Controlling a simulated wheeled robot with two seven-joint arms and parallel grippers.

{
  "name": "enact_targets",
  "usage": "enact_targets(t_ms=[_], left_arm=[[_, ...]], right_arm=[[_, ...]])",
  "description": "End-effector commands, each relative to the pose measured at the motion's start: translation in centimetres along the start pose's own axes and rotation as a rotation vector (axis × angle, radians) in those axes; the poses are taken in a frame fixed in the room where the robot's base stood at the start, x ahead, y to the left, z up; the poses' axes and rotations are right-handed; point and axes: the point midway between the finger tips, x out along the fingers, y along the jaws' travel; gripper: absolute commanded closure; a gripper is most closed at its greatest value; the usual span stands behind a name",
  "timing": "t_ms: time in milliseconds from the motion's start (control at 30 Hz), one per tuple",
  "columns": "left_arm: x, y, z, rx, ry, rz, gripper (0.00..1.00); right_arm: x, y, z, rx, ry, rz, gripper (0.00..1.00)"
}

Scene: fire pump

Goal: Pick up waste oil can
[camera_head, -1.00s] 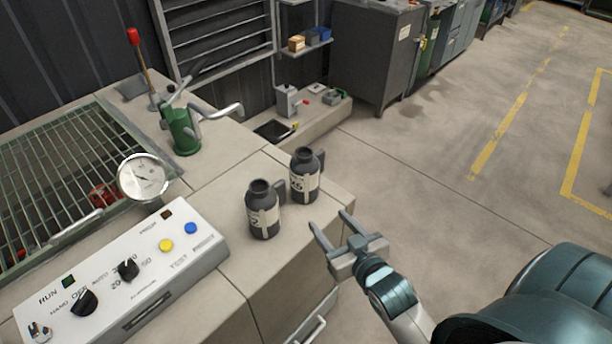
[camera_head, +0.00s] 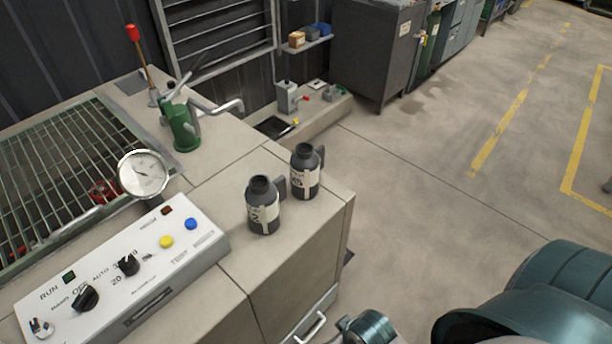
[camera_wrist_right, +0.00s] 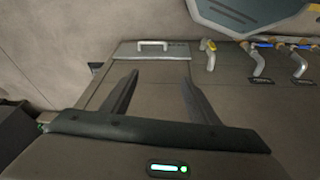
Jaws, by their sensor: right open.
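Two dark grey cans with side handles and pale labels stand upright on the beige bench top. The nearer can (camera_head: 263,206) is left of the farther can (camera_head: 305,172), close to the bench's right edge. The label text is too small for me to tell which is the waste oil can. My right gripper (camera_wrist_right: 161,78) is open and empty in the right wrist view, its fingers toward a cabinet front with a pale handle. In the head view only part of my right arm shows at the bottom, below the bench top. My left gripper is not in view.
A control box (camera_head: 125,270) with knobs and buttons, a gauge (camera_head: 143,174) and a green hand pump (camera_head: 183,125) stand left of the cans. A drawer handle (camera_head: 312,328) sticks out of the bench front. Open floor (camera_head: 430,190) lies right of the bench.

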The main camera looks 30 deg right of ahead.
Motion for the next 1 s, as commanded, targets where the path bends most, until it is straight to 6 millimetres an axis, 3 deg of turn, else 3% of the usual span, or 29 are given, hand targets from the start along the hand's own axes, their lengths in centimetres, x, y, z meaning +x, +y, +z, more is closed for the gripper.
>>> enact_targets(t_ms=[267, 467, 700, 1000], left_arm=[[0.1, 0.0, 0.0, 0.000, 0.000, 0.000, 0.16], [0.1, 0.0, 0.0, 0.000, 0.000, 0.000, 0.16], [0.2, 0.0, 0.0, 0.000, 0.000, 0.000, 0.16], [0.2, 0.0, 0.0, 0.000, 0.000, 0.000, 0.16]], right_arm=[[7.1, -0.7, 3.1, -0.012, -0.056, -0.010, 0.45], [14.3, -1.1, 7.1, -0.017, -0.088, -0.015, 0.45], [21.6, -1.4, 13.8, -0.025, -0.126, -0.019, 0.45], [27.2, -1.7, 23.8, -0.037, -0.174, -0.024, 0.45]])
